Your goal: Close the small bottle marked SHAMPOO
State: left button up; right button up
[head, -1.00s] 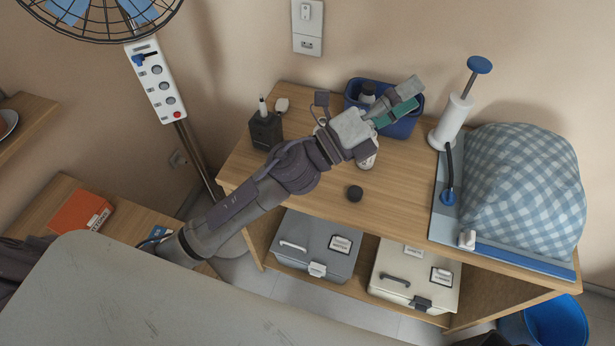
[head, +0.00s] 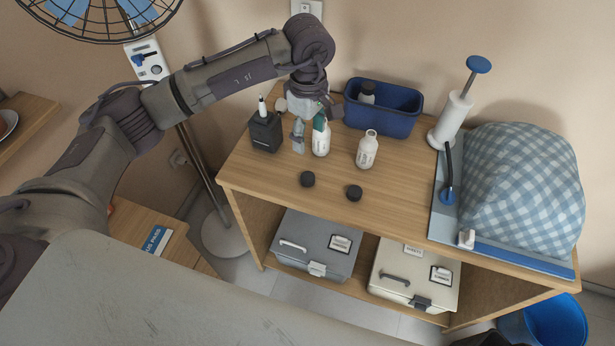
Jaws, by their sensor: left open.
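Two small white bottles stand upright on the wooden table, a left one (head: 321,142) and a right one (head: 367,151). The right one shows an open neck without a cap; the left one's top is hidden by my gripper. Their labels are too small to read, so I cannot tell which is marked SHAMPOO. Two black caps, a left one (head: 307,179) and a right one (head: 354,193), lie in front of them. My left gripper (head: 309,134) is open and points down, one finger left of the left bottle and the teal-padded one at its top.
A blue bin (head: 385,119) holding a dark-capped bottle (head: 367,92) stands behind. A black holder (head: 265,132) is at left. A white pump (head: 453,120) and a checkered bag (head: 522,190) are at right.

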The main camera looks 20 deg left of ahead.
pick_arm(q)
jog(key=shift+a, duration=0.15)
pick_arm(e)
jog(key=shift+d, duration=0.25)
pick_arm(q)
jog(key=p, duration=0.2)
send_over(308, 174)
notch_tip(308, 174, down, 9)
jog(key=shift+r, duration=0.2)
pick_arm(e)
jog(key=shift+r, duration=0.85)
